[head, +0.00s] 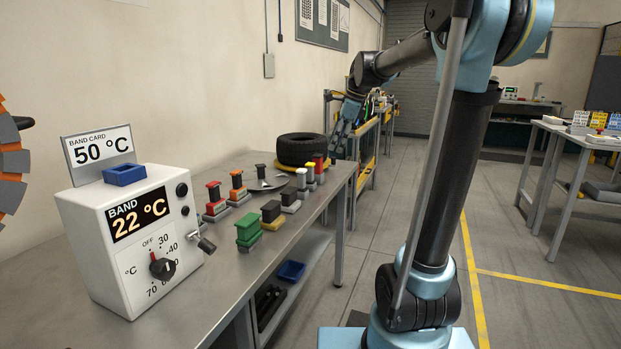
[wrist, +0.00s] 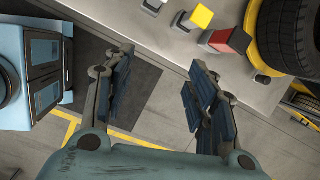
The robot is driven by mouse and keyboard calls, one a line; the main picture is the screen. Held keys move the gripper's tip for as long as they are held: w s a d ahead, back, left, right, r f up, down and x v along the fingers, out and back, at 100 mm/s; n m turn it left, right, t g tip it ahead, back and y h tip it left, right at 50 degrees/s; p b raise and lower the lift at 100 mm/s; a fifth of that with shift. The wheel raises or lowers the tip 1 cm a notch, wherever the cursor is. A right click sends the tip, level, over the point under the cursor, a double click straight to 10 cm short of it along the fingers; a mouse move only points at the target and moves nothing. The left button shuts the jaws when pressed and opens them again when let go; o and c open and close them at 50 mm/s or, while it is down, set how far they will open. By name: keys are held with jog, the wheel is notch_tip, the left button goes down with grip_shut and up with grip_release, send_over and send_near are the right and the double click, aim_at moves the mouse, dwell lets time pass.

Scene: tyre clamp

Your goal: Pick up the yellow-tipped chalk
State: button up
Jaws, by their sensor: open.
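The yellow-tipped chalk (head: 311,172) stands upright in the row on the workbench, between a white piece and a red-topped piece. Its yellow top (wrist: 201,17) shows near the top edge of the wrist view, with a pale block beside it on the bench. My gripper (head: 341,145) is at the far right end of the bench, beside the black tyre. In the wrist view my gripper (wrist: 160,61) has its fingers spread and nothing between them. The fingers point toward the bench edge, with the yellow top beyond them.
The red-topped piece (wrist: 231,40) is close beside it, then the tyre (wrist: 295,35). Green (head: 248,230), orange (head: 237,184) and dark pieces share the bench. A white control box (head: 132,235) reads 22 °C under a 50 °C card (head: 100,152).

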aim_at(310, 171)
jog(key=w+a+r+m, duration=0.2)
jog(key=w+a+m, duration=0.15)
jog(key=w, duration=0.25)
jog(key=shift+y, duration=0.3)
jog(key=x, duration=1.7)
jog(key=shift+s+a+f, duration=0.1)
jog(key=shift+s+f, duration=0.05)
jog(key=shift+f, duration=0.05)
jog(key=c, duration=1.2)
